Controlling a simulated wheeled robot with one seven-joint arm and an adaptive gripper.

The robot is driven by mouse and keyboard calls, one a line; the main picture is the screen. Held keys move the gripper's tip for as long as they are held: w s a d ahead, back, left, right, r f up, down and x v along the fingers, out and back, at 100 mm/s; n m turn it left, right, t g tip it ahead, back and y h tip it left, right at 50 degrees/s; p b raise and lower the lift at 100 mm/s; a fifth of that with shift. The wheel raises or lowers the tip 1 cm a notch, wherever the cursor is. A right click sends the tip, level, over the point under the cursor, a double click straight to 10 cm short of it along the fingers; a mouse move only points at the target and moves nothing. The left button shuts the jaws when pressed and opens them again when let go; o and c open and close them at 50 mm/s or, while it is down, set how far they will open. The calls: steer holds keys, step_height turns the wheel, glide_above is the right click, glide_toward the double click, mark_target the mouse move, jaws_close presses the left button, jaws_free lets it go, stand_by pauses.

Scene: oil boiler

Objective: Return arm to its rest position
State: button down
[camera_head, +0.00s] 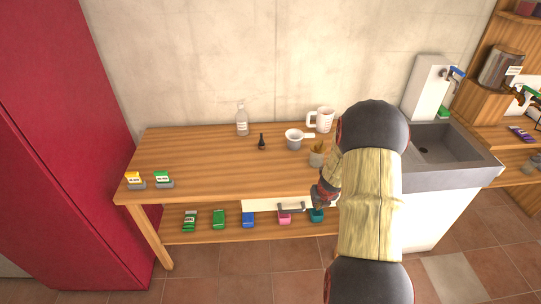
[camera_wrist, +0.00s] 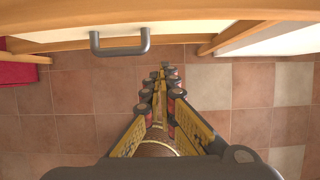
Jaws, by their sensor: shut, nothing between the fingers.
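My gripper (camera_wrist: 166,72) is shut and empty in the wrist view, its fingertips together above the tiled floor. In the head view my gripper (camera_head: 322,196) shows small and dark at the front edge of the wooden table (camera_head: 225,181), right of the drawer handle, partly hidden by my arm. My arm stands large in the right half of the head view, covering the right end of the table. In the wrist view the grey drawer handle (camera_wrist: 120,48) lies ahead and left of the fingertips, apart from them.
A white drawer (camera_head: 262,205) is under the tabletop. A bottle (camera_head: 242,122), a funnel-like cup (camera_head: 294,140) and a white mug (camera_head: 323,119) stand on top. Several coloured boxes sit on the lower shelf (camera_head: 205,236). A sink (camera_head: 452,152) is at right, a red cabinet (camera_head: 75,130) at left.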

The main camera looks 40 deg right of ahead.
steer(key=s+a+r+n+g+y, duration=0.1)
steer(key=s+a+r+n+y, duration=0.15)
steer(key=a+n, duration=0.5)
steer(key=s+a+r+n+g+y, duration=0.1)
steer(key=s+a+r+n, duration=0.3)
steer(key=n, duration=0.7)
steer(key=s+a+r+n+t, duration=0.2)
steer(key=s+a+r+n, duration=0.2)
steer(key=a+r+n, duration=0.8)
steer(key=s+a+r+n+t+h, duration=0.1)
steer(key=s+a+r+n, duration=0.4)
steer(key=a+r+n, duration=0.6)
steer(key=a+r, duration=0.4)
steer(key=r, duration=0.1)
steer(key=shift+s+r+n+t, duration=0.3)
steer(key=shift+n+t, duration=0.05)
steer(key=shift+t, duration=0.05)
